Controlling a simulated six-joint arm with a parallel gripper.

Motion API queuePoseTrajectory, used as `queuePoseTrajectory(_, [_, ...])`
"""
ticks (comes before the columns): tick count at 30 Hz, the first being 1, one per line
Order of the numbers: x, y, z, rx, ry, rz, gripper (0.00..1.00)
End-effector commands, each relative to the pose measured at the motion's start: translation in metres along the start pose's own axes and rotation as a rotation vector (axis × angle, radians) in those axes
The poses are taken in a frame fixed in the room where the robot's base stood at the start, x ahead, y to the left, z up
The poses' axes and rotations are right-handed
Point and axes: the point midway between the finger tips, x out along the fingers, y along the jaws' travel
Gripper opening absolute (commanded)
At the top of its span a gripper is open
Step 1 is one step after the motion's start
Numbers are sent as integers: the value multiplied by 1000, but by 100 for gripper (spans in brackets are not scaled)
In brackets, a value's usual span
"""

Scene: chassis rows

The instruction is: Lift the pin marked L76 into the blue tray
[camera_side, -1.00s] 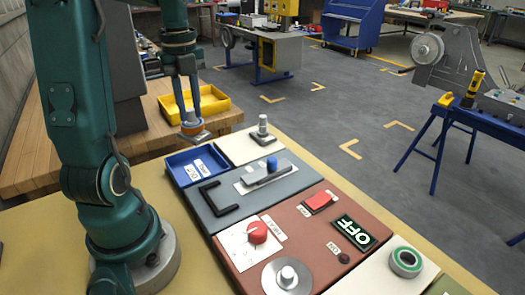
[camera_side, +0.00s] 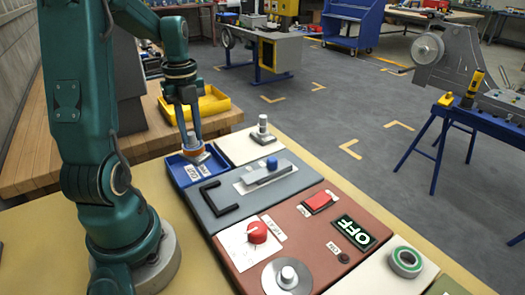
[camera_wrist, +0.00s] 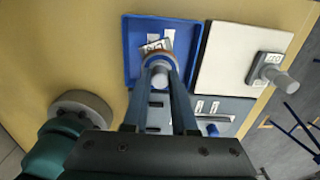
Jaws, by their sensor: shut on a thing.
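My gripper (camera_side: 192,143) is shut on a grey pin (camera_wrist: 160,76) with an orange-brown collar and a dark base that carries a white label. The label's text is too small to read surely. The pin is over the blue tray (camera_side: 180,181), low down and slightly tilted in the side view. I cannot tell whether its base touches the tray floor. In the wrist view the tray (camera_wrist: 128,50) surrounds the pin's label, and my fingers hide part of the pin and the tray's near side.
A second grey pin (camera_side: 262,130) with a labelled base stands on the white panel right of the tray. A grey panel (camera_side: 226,207) with a black handle and blue knob adjoins the tray. A yellow bin (camera_side: 212,103) stands behind. The red panel (camera_side: 290,232) holds switches.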

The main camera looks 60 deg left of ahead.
Motion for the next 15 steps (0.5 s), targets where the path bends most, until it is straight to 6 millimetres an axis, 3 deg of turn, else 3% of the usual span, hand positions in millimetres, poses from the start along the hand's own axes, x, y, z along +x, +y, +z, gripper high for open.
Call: queuePoseTrajectory(15, [32, 0, 0, 0, 1, 0, 0])
